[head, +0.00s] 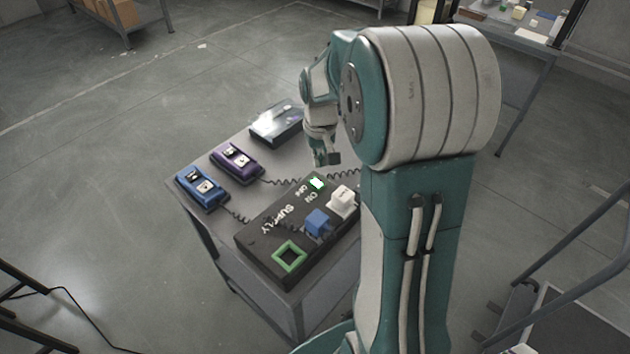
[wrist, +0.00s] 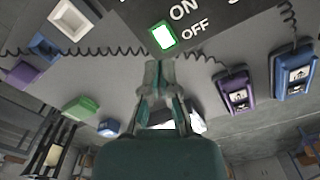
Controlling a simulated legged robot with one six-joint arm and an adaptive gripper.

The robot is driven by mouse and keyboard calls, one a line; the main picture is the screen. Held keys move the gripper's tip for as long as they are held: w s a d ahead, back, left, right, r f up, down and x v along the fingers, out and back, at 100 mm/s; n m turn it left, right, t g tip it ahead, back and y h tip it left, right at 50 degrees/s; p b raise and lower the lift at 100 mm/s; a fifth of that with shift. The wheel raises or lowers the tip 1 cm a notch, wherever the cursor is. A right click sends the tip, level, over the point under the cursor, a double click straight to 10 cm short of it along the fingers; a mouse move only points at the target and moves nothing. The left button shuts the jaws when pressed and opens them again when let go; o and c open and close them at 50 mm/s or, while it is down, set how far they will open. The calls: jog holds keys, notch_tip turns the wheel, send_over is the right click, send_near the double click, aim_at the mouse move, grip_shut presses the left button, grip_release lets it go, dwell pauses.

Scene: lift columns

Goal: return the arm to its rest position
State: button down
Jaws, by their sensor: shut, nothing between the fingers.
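My teal and grey arm rises on the right in the head view and bends over the table (head: 262,181). My gripper (head: 328,160) points down above the table, behind the black supply box (head: 262,232). It also shows in the wrist view (wrist: 160,66), its fingers together with nothing visible between them. In the wrist view the fingertips appear just below the lit green ON/OFF switch (wrist: 162,36); I cannot tell whether they touch it. The switch is also lit in the head view (head: 316,183).
The supply box carries a blue block (head: 317,221), a white block (head: 342,200) and a green square frame (head: 289,254). Purple (head: 237,160) and blue (head: 201,186) corded units lie at left, with a dark box (head: 277,124) behind. Open floor lies left of the table.

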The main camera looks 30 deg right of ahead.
dwell(0.3)
jog(key=s+a+r+n+t, duration=0.1)
jog(key=s+a+r+t, duration=0.1)
jog(key=s+a+r, duration=0.4)
jog(key=s+a+r+n+t, duration=0.1)
jog(key=s+a+r+t, duration=0.2)
jog(key=s, duration=1)
jog(key=a+r, duration=0.3)
jog(key=r, duration=0.1)
jog(key=shift+a+t, duration=0.3)
jog(key=shift+a, duration=0.05)
